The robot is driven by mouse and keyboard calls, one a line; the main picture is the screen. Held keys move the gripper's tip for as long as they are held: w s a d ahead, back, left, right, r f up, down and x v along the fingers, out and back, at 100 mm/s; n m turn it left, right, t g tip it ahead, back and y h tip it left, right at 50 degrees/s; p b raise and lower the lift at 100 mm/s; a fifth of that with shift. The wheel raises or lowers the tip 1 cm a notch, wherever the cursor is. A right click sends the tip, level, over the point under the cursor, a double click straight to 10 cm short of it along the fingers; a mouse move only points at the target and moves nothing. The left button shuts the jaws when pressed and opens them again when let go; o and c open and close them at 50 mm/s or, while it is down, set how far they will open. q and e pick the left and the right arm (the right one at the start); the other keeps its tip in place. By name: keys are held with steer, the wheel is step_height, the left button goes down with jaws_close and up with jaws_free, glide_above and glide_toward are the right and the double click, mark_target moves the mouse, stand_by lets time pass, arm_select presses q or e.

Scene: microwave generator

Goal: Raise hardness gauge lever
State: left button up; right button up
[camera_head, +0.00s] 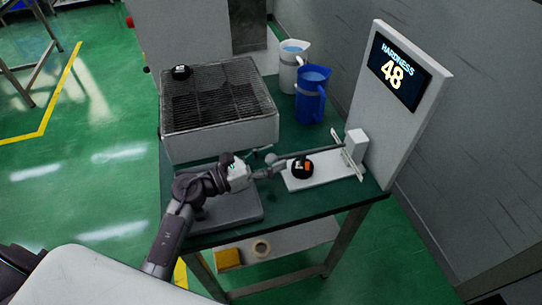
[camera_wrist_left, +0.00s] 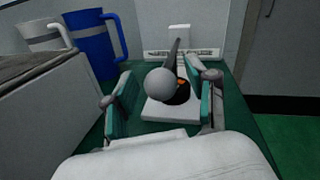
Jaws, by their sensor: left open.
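The hardness gauge (camera_head: 368,112) stands at the table's right end, its screen reading "HARDNESS 48". Its grey lever (camera_head: 320,150) reaches left from the white block at the panel's foot, over a white base plate (camera_head: 325,180). A black round piece with an orange mark (camera_head: 302,169) sits on the plate under the lever. My left gripper (camera_head: 265,160) is at the lever's free end. In the left wrist view the lever's grey ball knob (camera_wrist_left: 161,84) appears between the two open teal-padded fingers. Contact cannot be told, and the ball partly hides the black piece.
A grill box (camera_head: 220,135) with a black piece on its rack stands behind my left arm. A blue jug (camera_head: 311,95) and a white jug (camera_head: 290,70) stand behind the gauge base. A grey plate (camera_head: 235,208) lies at the table's front left.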

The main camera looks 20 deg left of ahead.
arm_select(q)
jaws_close()
steer(key=shift+r, duration=0.1)
stand_by(0.3)
